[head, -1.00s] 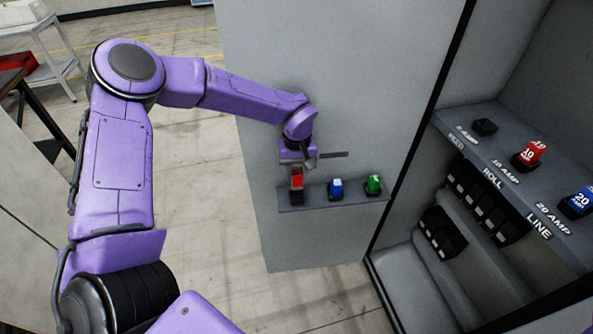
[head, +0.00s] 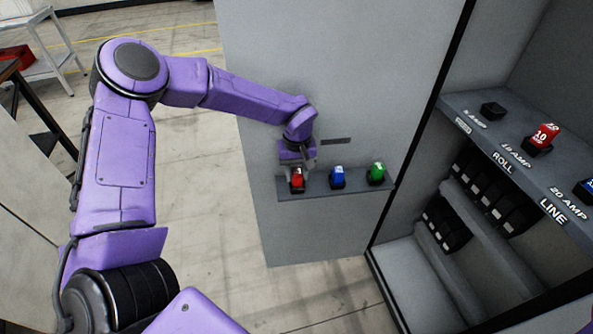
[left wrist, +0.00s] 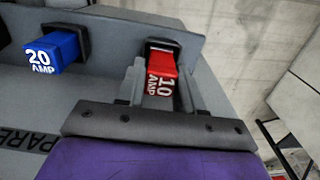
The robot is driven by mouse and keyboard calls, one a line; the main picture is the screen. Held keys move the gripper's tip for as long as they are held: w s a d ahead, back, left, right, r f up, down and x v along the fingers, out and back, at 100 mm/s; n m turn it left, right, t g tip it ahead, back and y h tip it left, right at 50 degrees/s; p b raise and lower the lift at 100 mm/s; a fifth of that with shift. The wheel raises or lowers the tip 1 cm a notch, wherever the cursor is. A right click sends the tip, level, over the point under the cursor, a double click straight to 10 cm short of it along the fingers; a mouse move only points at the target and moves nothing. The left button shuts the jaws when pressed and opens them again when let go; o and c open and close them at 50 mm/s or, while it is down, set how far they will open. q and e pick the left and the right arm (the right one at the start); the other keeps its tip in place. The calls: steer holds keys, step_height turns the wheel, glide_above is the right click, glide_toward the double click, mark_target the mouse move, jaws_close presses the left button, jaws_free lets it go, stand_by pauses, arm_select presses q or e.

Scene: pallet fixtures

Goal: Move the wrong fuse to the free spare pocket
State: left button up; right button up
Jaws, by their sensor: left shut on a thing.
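A red fuse marked 10 AMP (head: 298,174) stands at the left black pocket of the spare shelf (head: 318,194). In the left wrist view the red fuse (left wrist: 161,72) sits between my fingers, its far end at the black pocket (left wrist: 163,46). My left gripper (head: 298,168) is shut on it from above. I cannot tell whether it is fully seated. A blue 20 AMP fuse (head: 338,175) and a green fuse (head: 377,171) stand in the other shelf pockets. My right gripper is not in view.
In the cabinet at right, the 5 AMP socket (head: 493,109) is empty. The ROLL socket holds a red 10 fuse (head: 545,135); a blue fuse (head: 588,188) is at the LINE socket, cut by the frame edge. The grey panel (head: 350,90) rises behind the spare shelf.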

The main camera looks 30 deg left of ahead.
mark_target(297, 171)
arm_select(q)
steer(key=shift+f, duration=0.35)
steer(key=o, duration=1.2)
steer(key=shift+c, duration=0.2)
step_height(297, 171, up, 11)
steer(key=shift+f+b, duration=0.2)
steer(key=shift+b, duration=0.3)
